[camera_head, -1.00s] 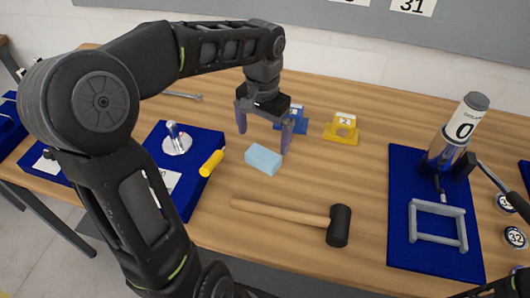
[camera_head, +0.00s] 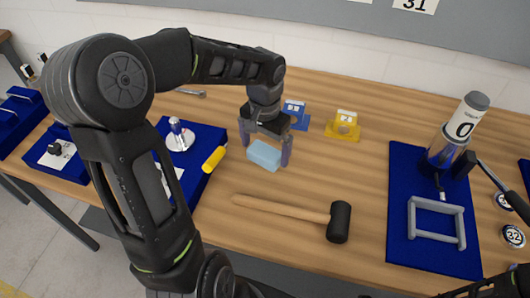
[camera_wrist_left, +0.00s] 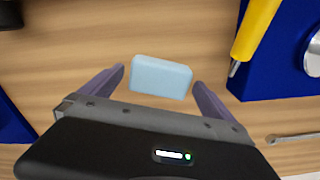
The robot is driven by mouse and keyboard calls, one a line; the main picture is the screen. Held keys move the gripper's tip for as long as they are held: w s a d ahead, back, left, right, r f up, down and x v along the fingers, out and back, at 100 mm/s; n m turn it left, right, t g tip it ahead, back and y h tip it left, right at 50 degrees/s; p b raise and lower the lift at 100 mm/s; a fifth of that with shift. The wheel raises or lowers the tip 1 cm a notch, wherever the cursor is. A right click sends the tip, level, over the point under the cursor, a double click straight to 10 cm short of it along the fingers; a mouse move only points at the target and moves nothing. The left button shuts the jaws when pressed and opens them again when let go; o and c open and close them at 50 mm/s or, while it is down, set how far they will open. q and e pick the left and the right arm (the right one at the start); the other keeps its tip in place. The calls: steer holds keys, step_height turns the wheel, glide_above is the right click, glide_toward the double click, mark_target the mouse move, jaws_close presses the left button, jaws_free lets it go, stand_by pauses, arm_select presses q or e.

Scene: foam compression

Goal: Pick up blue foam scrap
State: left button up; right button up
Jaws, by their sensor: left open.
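The blue foam scrap (camera_head: 264,155) is a light blue block lying on the wooden table. It also shows in the left wrist view (camera_wrist_left: 161,77), between and slightly beyond my fingertips. My left gripper (camera_head: 266,154) is open, with one finger on each side of the foam; its fingers also show in the left wrist view (camera_wrist_left: 158,78). Gaps show between the foam and both fingers in the wrist view. A dark part of my right arm is at the lower right corner of the head view; its gripper cannot be made out.
A mallet (camera_head: 339,222) lies in front of the foam. A yellow-handled tool (camera_head: 214,159) sits by the blue board (camera_head: 199,192) on the left. Blue (camera_head: 295,113) and yellow (camera_head: 342,126) holders stand behind. A blue mat (camera_head: 405,165) with a grey frame (camera_head: 436,222) is on the right.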

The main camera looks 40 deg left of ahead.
mark_target(265, 151)
arm_select(q)
steer(key=shift+f, duration=0.95)
steer(key=c, duration=1.3)
steer(key=shift+o, duration=0.2)
step_height(265, 151, up, 10)
steer(key=shift+r+b, duration=0.1)
steer(key=shift+b, duration=0.45)
